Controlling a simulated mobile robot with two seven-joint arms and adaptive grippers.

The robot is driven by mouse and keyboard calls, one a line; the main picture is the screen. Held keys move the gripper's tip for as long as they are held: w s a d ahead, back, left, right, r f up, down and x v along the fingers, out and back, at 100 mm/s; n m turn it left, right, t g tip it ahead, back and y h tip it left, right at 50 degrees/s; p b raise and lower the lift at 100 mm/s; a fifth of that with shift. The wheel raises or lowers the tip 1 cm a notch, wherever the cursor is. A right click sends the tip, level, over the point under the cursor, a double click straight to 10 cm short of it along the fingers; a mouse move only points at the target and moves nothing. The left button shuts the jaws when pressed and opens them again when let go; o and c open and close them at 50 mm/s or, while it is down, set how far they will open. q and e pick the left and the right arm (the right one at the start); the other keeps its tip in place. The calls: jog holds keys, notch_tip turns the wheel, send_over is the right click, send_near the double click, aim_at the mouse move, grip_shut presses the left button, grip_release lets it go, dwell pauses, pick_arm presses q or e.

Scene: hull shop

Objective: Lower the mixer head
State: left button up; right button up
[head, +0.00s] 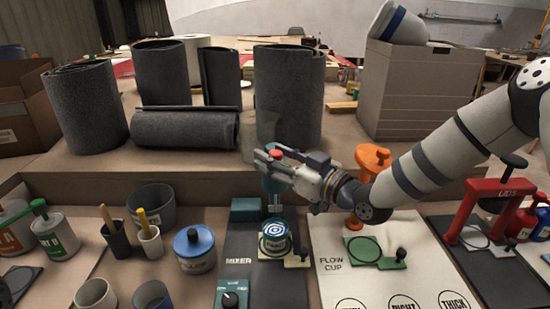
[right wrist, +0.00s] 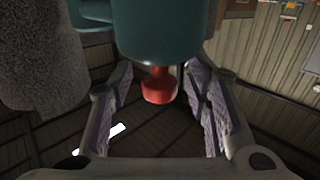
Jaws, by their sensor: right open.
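The teal mixer stands on a dark mat marked MIXER (head: 238,272). Its teal head (head: 274,185) is partly hidden by my right gripper (head: 270,164). A red knob (head: 275,153) shows at the top of the head, by the fingers. In the right wrist view the teal head (right wrist: 160,32) fills the upper middle, and its red knob (right wrist: 159,88) sits between my two spread fingers. I cannot tell whether either finger touches it. A can with a blue and white ringed lid (head: 274,230) stands below the head. My left gripper is not clearly seen.
A blue-lidded tub (head: 194,248) stands left of the mixer. A teal control box with a dial (head: 232,294) is in front. An orange press (head: 371,170) stands close on the right, behind my right forearm. Dark rolls (head: 289,95) stand on the raised shelf behind.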

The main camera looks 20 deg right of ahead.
aim_at(276, 206)
jog(key=shift+c, duration=0.5)
grip_shut()
pick_arm(q)
jog(key=shift+g, duration=0.6)
jog(key=s+f+b, duration=0.1)
jog(key=f+b, duration=0.1)
jog(key=s+f+b, duration=0.1)
jog(key=s+f, duration=0.1)
jog(key=shift+s+b, duration=0.25)
jog(key=shift+b, duration=0.1)
pick_arm(e)
notch_tip(276, 206, down, 11)
jog(key=shift+s+f, duration=0.1)
jog(key=shift+s, duration=0.05)
jog(key=shift+o, duration=0.5)
grip_release()
jog(key=shift+f, duration=0.1)
